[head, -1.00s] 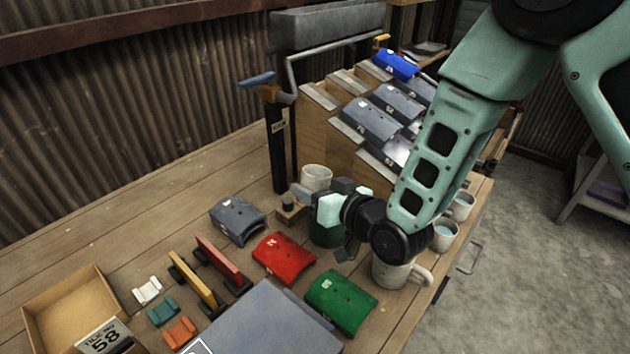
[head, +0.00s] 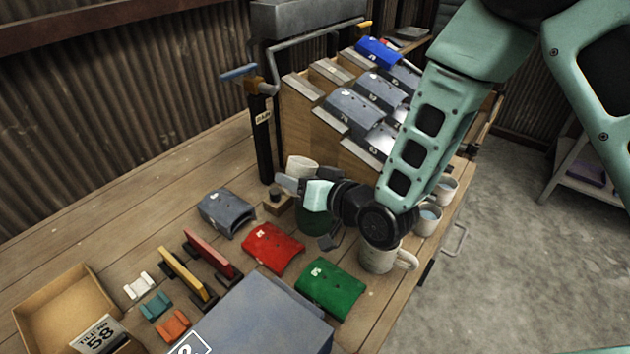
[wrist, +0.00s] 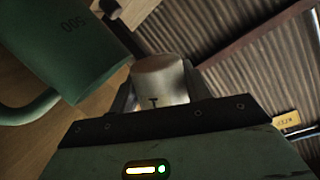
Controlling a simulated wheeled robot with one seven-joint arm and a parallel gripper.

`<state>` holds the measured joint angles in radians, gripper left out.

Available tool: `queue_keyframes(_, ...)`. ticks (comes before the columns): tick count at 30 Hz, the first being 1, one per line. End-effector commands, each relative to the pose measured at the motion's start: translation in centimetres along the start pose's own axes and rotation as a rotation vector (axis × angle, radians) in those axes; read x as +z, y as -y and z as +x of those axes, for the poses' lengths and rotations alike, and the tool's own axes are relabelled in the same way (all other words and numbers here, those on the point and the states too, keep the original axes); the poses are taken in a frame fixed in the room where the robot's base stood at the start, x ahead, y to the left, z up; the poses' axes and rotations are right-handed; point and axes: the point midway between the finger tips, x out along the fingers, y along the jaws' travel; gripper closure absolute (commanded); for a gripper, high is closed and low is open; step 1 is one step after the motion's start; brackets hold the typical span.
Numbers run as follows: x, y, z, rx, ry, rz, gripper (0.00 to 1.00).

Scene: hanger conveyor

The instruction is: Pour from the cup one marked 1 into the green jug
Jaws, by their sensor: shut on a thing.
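My gripper (head: 292,184) is shut on a whitish cup (head: 301,165) and holds it above the table. In the wrist view the cup (wrist: 162,80) sits between the fingers with a dark mark, like a 1, on its side. The green jug (head: 311,222) stands on the table below my gripper, largely hidden by it in the head view. In the wrist view the jug (wrist: 78,45) is close beside the cup, with its handle and printed figures showing. The cup's contents and any stream are not visible.
A larger pale mug (head: 376,261) and two cups with bluish contents (head: 428,220) stand near the right edge. Red (head: 272,247), green (head: 330,288) and grey (head: 226,211) tiles lie in front. A post with a crank (head: 262,135) and a tile rack (head: 325,130) stand behind.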

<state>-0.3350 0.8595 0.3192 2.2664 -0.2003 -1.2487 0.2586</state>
Motion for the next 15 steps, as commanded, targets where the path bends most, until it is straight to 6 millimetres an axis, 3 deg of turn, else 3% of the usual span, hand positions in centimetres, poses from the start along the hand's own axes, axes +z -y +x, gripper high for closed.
queue_keyframes(15,-0.12,0.25,-0.06,-0.016,0.021,0.108,0.77)
